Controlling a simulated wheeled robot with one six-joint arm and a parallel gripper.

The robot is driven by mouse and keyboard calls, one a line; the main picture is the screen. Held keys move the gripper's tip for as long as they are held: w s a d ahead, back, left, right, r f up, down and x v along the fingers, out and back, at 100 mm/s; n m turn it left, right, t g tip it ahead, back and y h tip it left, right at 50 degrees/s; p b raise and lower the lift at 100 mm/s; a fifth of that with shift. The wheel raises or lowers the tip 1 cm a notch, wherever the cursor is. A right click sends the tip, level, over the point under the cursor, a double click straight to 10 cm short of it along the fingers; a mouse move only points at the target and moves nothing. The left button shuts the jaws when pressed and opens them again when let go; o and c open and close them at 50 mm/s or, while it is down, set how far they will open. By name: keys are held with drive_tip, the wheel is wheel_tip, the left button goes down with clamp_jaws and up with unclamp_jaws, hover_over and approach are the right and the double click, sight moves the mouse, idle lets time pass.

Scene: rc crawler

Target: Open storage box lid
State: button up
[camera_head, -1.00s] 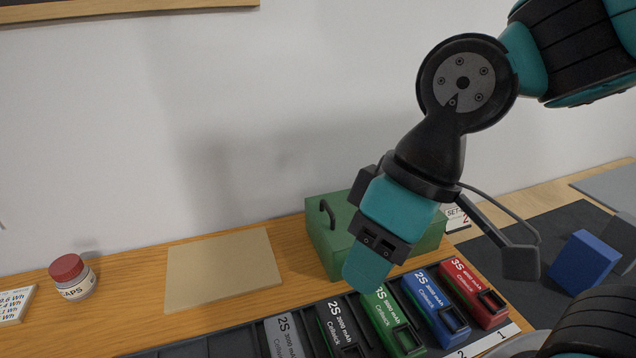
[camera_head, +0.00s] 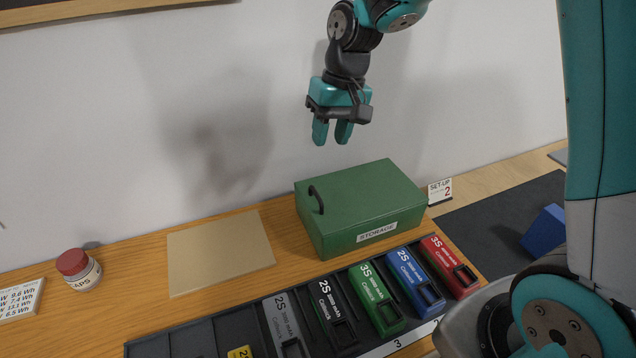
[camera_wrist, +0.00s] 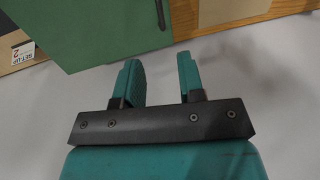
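The green storage box (camera_head: 345,231) stands on the wooden bench against the wall, with a "STORAGE" label on its front. Its lid (camera_head: 365,190) is shut, and a dark handle (camera_head: 317,199) rises at its left end. My gripper (camera_head: 331,142) hangs in the air above and behind the box, fingers pointing down, apart from it. In the wrist view my gripper (camera_wrist: 160,72) has its two teal fingers spread with nothing between them. The box's green surface (camera_wrist: 85,30) fills the upper left of the wrist view, with part of the dark handle at its edge.
A rack of coloured battery packs (camera_head: 377,299) lies in front of the box. A tan board (camera_head: 220,253) and a red-capped jar (camera_head: 79,269) are to the left. A "SET-UP 2" card (camera_head: 440,191) and a blue block (camera_head: 545,231) are to the right. The wall is close behind.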

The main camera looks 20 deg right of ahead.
sight(317, 193)
drive_tip(key=f, duration=0.4)
drive_tip(key=a+f+p, duration=0.1)
drive_tip(key=f, duration=0.3)
drive_tip(key=a+f+p, duration=0.1)
drive_tip(key=f, duration=0.3)
drive_tip(key=shift+a, duration=0.2)
drive_tip(key=shift+c, duration=0.2)
clamp_jaws()
